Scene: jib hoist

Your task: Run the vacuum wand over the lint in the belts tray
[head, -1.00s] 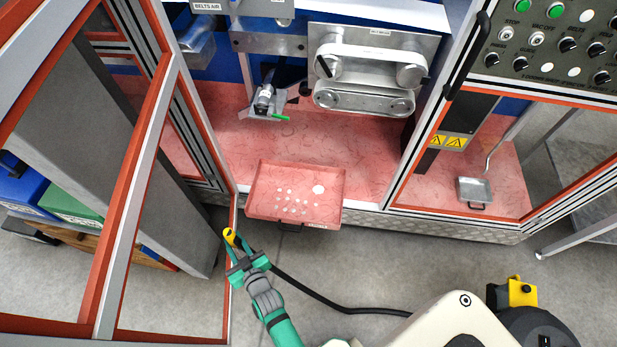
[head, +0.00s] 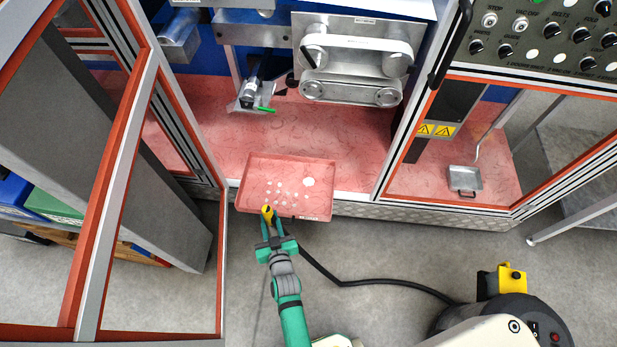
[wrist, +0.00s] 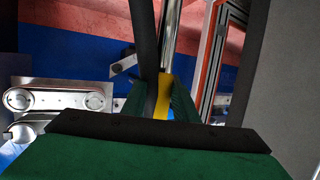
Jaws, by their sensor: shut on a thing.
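The belts tray (head: 322,178) is a shallow red tray sticking out at the front of the machine bay. White lint (head: 277,191) lies in it as several small specks, with one larger white round spot at the right. My gripper (head: 270,224) is shut on the vacuum wand (head: 267,211), whose yellow part shows at the tray's front left edge. In the wrist view the wand's yellow part (wrist: 163,95) sits between the green fingers. The wand's tip is hidden or too small to make out, so contact with the lint cannot be told.
A black hose (head: 375,283) runs from the wand to the vacuum (head: 500,315) at lower right. An open red-framed door (head: 125,190) stands at left. A belt unit (head: 352,65) is above the tray. A small metal pan (head: 465,180) stands at right.

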